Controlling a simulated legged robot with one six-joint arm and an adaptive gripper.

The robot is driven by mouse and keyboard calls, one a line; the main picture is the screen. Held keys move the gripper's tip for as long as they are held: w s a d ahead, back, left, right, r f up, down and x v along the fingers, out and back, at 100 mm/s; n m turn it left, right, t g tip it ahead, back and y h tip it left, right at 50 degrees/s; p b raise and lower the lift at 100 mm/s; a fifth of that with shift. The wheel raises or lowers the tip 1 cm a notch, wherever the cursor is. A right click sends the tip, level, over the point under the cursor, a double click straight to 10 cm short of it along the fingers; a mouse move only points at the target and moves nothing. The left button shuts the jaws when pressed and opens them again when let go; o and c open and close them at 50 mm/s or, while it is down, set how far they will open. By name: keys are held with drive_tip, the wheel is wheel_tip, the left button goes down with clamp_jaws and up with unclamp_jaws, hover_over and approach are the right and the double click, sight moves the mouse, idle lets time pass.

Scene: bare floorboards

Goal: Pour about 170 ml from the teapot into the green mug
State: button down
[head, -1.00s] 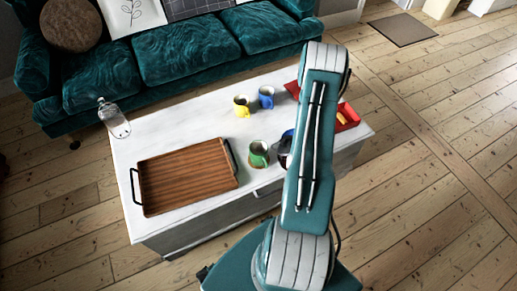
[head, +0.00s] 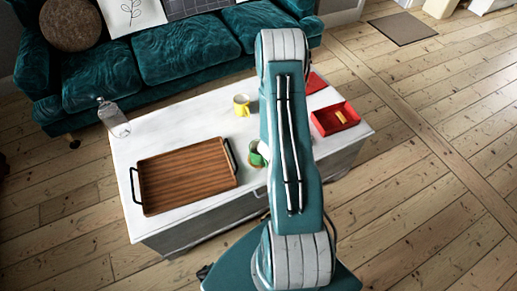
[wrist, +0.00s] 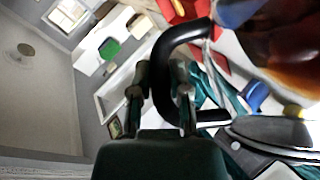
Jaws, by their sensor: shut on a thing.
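The green mug (head: 255,158) stands on the white table, right of the wooden tray; my arm covers its right part. In the wrist view my gripper (wrist: 162,95) is shut on the teapot's black handle (wrist: 180,38). The teapot's glass body (wrist: 292,50), with amber-brown liquid in it, fills the right of that view. The wrist picture is strongly turned, with the room lying on its side. In the head view my arm hides the gripper and teapot. I cannot tell where the spout is relative to the mug, and no pouring stream shows.
A yellow mug (head: 241,105) stands behind the green one. A blue mug (wrist: 256,95) shows in the wrist view. The wooden tray (head: 186,177) with black handles fills the table's left. A clear bottle (head: 114,118) stands at the back left, a red tray (head: 334,118) at the right.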

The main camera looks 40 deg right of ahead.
drive_tip(key=shift+w+a+r, duration=0.1)
drive_tip(key=shift+w+r, duration=0.1)
drive_tip(key=shift+r, duration=0.15)
drive_tip(key=shift+w+r+h, duration=0.1)
drive_tip(key=shift+r+h, duration=0.05)
drive_tip(key=shift+h, duration=0.15)
drive_tip(key=shift+w+a+r+n+g+h+p, duration=0.4)
drive_tip(key=shift+w+r+p, duration=0.15)
drive_tip(key=shift+r, duration=0.2)
drive_tip(key=shift+w+a+r, duration=0.1)
drive_tip(key=shift+w+r, duration=0.05)
drive_tip(key=shift+r, duration=0.05)
drive_tip(key=shift+w+a+r+n+g+h+p, duration=0.3)
drive_tip(key=shift+w+a+r+n+h+p, duration=0.25)
drive_tip(key=shift+p, duration=0.25)
drive_tip(key=shift+w+a+r+n+g+h+p, duration=0.25)
drive_tip(key=shift+w+a+r+g+p, duration=0.1)
drive_tip(key=shift+w+r+p, duration=0.4)
idle(1.6)
drive_tip(key=shift+w+a+p, duration=0.3)
drive_tip(key=shift+w+p, duration=0.1)
idle(0.4)
drive_tip(key=shift+s, duration=0.1)
